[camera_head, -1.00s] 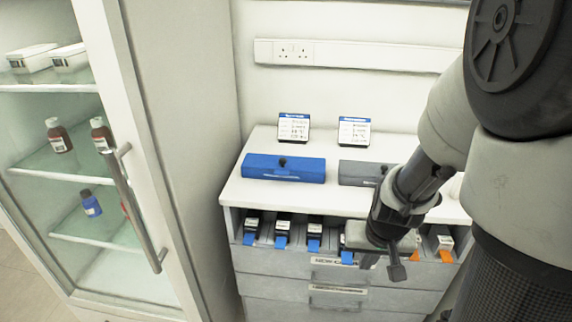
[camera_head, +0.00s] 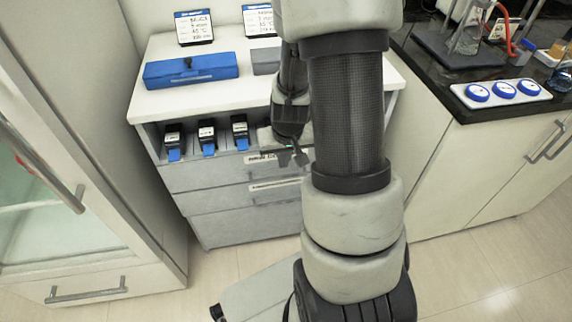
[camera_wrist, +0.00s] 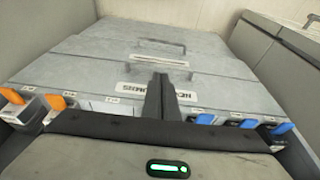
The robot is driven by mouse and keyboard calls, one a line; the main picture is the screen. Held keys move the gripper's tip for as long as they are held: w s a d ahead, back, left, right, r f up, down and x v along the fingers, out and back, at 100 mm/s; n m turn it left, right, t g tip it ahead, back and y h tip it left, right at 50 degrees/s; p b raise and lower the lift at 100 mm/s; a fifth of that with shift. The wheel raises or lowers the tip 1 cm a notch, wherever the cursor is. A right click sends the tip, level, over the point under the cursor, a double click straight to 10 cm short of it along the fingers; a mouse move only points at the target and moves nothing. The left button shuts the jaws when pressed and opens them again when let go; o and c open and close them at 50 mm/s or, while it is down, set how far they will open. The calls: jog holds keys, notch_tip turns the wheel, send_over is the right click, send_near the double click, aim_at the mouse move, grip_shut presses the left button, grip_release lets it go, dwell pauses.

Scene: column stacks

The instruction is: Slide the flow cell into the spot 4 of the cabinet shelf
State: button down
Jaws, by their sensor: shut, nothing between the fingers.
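The cabinet shelf (camera_head: 156,133) is the open row of slots under the white top. Three flow cells with blue tabs, a left one (camera_head: 172,142), a middle one (camera_head: 207,138) and a right one (camera_head: 240,133), sit in its left slots.
Orange-tabbed cells (camera_wrist: 55,102) sit at the left in the wrist view. Blue box (camera_head: 190,70) and sign cards (camera_head: 194,27) stand on the white top. Grey drawers (camera_head: 225,178) lie below. A black counter (camera_head: 440,80) is at right, a glass-door cabinet (camera_head: 40,230) at left.

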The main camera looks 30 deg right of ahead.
jog(key=shift+w+d, duration=0.2)
jog(key=shift+w, duration=0.45)
jog(key=shift+w+d, duration=0.2)
jog(key=shift+w, duration=0.45)
jog(key=shift+w+d, duration=0.15)
jog(key=shift+w, duration=0.5)
